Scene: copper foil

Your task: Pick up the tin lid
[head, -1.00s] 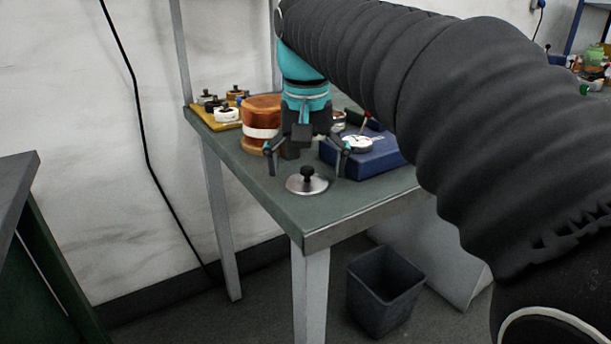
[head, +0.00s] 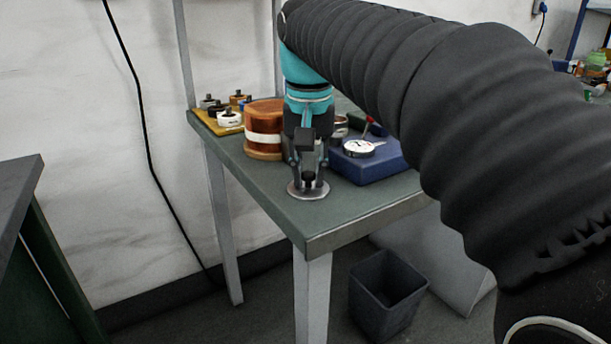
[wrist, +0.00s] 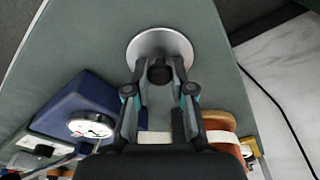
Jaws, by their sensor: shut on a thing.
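The tin lid (head: 296,190) is a round, shiny silver disc with a dark knob, near the front corner of the green bench top. In the wrist view the lid (wrist: 150,42) lies just beyond my fingertips, with its knob between them. My gripper (head: 308,180) points down over the lid, and its fingers are closed around the knob. It also shows in the wrist view (wrist: 159,72), shut on the knob. The fingers hide part of the knob and lid in the head view. I cannot tell whether the lid touches the bench.
A copper-coloured roll with a white band (head: 264,128) stands behind left. A blue block with a dial gauge (head: 372,168) is close on the right. A yellow tray (head: 208,123) of small knobbed pieces lies at the back left. A dark bin (head: 385,295) stands below the bench.

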